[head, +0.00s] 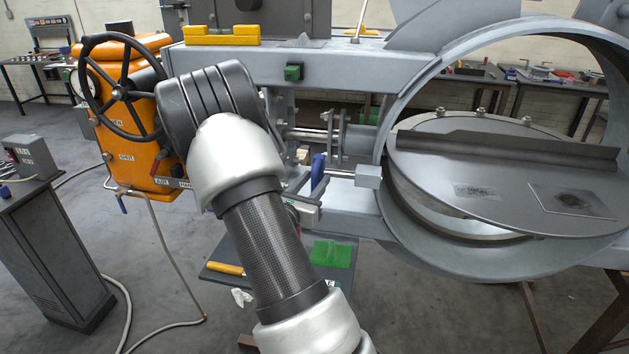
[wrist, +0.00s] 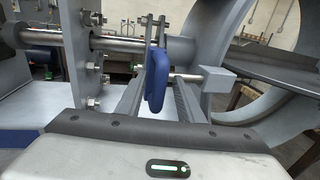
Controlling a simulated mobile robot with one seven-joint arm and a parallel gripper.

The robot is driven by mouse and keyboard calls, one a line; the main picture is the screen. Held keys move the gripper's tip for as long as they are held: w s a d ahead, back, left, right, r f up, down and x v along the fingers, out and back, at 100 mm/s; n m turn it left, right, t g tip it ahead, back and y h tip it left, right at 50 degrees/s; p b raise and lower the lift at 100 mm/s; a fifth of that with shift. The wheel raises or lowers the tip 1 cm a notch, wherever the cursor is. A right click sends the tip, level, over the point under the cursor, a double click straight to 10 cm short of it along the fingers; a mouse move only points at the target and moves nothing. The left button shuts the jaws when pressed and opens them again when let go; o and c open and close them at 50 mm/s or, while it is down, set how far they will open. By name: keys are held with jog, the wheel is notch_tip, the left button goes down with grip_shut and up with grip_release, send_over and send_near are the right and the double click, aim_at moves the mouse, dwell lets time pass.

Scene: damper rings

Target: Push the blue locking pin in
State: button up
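The blue locking pin (head: 318,172) shows in the head view as an upright blue handle beside a thin metal rod that runs right to a small grey block (head: 368,177). In the wrist view, the blue handle (wrist: 157,80) stands upright near the middle, with the rod and the grey block (wrist: 217,79) to its right. My gripper (wrist: 164,85) has its two fingers apart, one on each side of the handle. I see no clear contact with it. In the head view my arm hides most of the gripper.
A bolted plate (wrist: 88,60) with a shaft stands close on the left in the wrist view. The large damper ring (head: 405,215) with its tilted disc is on the right. An orange gearbox (head: 140,120) with a handwheel (head: 120,85) is on the left. A low tray (head: 225,270) sits below.

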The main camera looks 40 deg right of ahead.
aim_at(338, 174)
jog(key=shift+w+d, duration=0.15)
jog(key=shift+d, duration=0.15)
grip_shut()
jog(key=shift+s+d, duration=0.2)
jog(key=shift+s, duration=0.1)
jog(key=s+d, duration=0.2)
jog(key=s, duration=0.1)
jog(key=shift+d, duration=0.3)
grip_release()
jog(key=shift+w+a, duration=0.1)
